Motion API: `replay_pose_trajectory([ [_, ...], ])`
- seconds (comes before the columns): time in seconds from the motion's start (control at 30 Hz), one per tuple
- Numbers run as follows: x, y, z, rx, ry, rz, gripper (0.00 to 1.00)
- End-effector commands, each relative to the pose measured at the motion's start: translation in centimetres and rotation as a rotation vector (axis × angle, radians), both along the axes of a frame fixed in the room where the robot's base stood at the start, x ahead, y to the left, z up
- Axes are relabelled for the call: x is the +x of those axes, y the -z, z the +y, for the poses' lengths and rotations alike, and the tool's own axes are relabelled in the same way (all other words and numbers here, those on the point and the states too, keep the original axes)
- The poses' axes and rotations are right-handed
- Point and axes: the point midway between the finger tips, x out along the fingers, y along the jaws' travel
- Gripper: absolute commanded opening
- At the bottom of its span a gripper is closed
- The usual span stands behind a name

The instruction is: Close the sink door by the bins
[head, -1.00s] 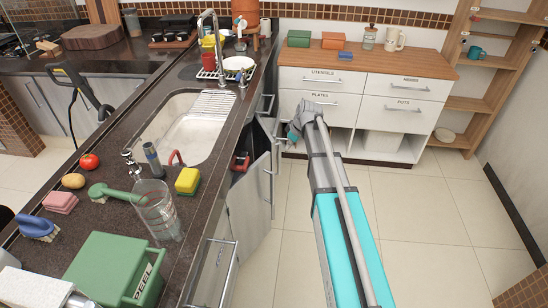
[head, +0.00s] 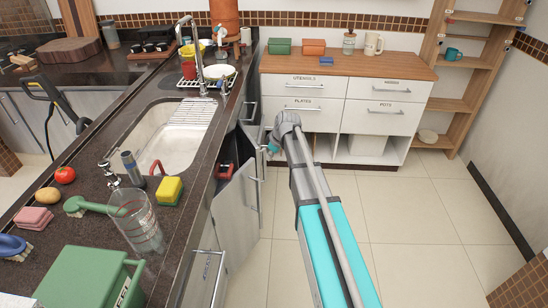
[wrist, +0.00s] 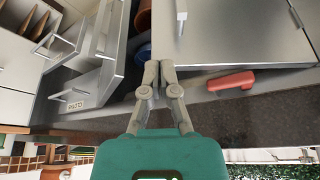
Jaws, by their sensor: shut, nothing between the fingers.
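The sink door (head: 238,200) is a grey panel standing ajar below the sink counter in the head view. In the wrist view a grey door panel (wrist: 240,35) with a metal handle fills the upper right. My gripper (wrist: 158,66) is shut and empty, with its fingertips close to the near corner of that panel; I cannot tell whether they touch. In the head view my gripper (head: 271,148) shows only as a bit of teal beside the open cabinet, its fingers not discernible. Brown and blue bins (wrist: 143,52) show partly behind the fingers.
A red object (head: 224,171) shows at the cabinet opening. Drawers (wrist: 85,75) stand open at the left of the wrist view. The counter (head: 95,215) holds a glass, sponges and a green box. A white drawer unit (head: 345,105) stands beyond my arm. The tiled floor at right is clear.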

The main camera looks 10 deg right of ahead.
Motion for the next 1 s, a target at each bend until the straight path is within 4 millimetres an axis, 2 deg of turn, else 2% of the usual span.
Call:
replay_pose_trajectory([
  [0.03, 0.2, 0.8, 0.1, 0.0, 0.0, 0.0, 0.0],
  [0.73, 1.7, 6.0, 1.7, 0.0, -0.001, 0.0, 0.0],
  [1.0, 4.0, 5.5, 3.9, 0.0, -0.001, 0.0, 0.0],
])
